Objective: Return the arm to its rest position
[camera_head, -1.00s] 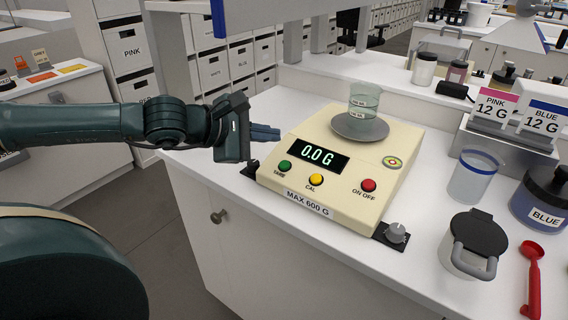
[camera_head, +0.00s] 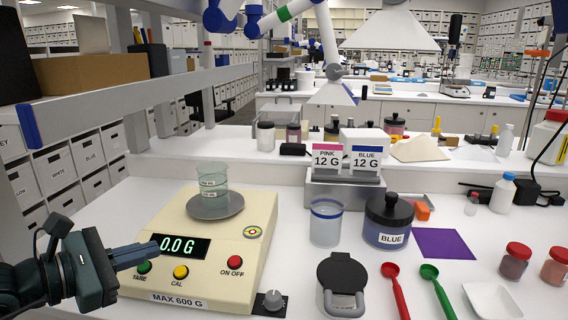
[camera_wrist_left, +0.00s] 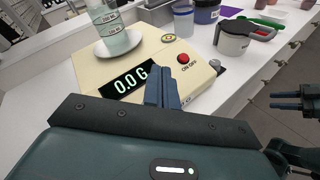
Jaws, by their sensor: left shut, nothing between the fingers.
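My left gripper (camera_head: 148,252) is shut and empty. In the head view it is at the lower left, its fingertips in front of the scale's display. In the left wrist view its closed fingers (camera_wrist_left: 163,86) show before the scale (camera_wrist_left: 190,75). The cream scale (camera_head: 215,255) reads 0.0 G. A clear glass beaker (camera_head: 214,182) stands upright on its round pan (camera_head: 222,209); I cannot see any powder in it. My right gripper (camera_wrist_left: 287,100) shows at the right edge of the left wrist view, its two fingers apart, with nothing between them.
Right of the scale stand a blue-rimmed clear cup (camera_head: 326,226), a black-lidded container (camera_head: 341,286) and the BLUE jar (camera_head: 386,225). A red scoop (camera_head: 394,290) and a green scoop (camera_head: 437,290) lie at the front. PINK and BLUE 12 G cards (camera_head: 346,158) stand behind. A grey shelf (camera_head: 105,105) overhangs the left.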

